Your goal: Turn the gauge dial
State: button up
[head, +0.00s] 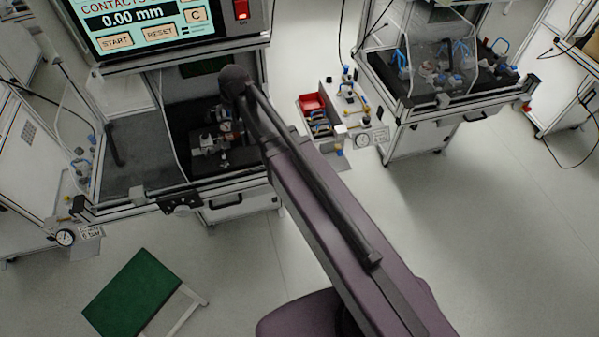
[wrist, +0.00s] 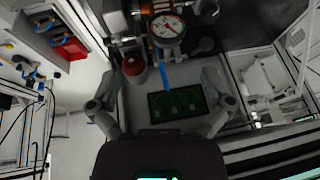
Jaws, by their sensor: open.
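The gauge dial (wrist: 167,27) is a round white face with a red needle, near the top middle of the wrist view. It sits on a metal and copper-coloured fixture. My gripper (wrist: 166,80) is open, its two grey fingers spread left and right below the dial in the picture. Nothing is seen between the fingertips touching them, and the dial is apart from them. In the head view the small fixture (head: 210,143) stands inside the test bench, but its dial is too small to read. My arm hides the gripper there.
A red round button (wrist: 133,64) and a blue strip (wrist: 164,72) lie close to the dial. A dark green panel (wrist: 175,105) is beyond the fingers. The screen (head: 140,22) reads 0.00 mm. The bench frame and clear side panels enclose the fixture.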

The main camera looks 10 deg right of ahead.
jog(key=s+d+f+g+h+b, duration=0.1)
jog(key=s+d+f+g+b, duration=0.2)
jog(key=s+d+f+b, duration=1.2)
jog(key=shift+s+d+f+g+h+b, duration=0.3)
jog(key=shift+d+f+h+b, duration=0.1)
jog(key=shift+d+f, duration=1)
jog(key=shift+d+r, duration=0.1)
jog(key=s+d, duration=0.2)
jog(key=s, duration=0.1)
jog(key=shift+g, duration=0.3)
jog(key=shift+w, duration=0.1)
dwell(2.9)
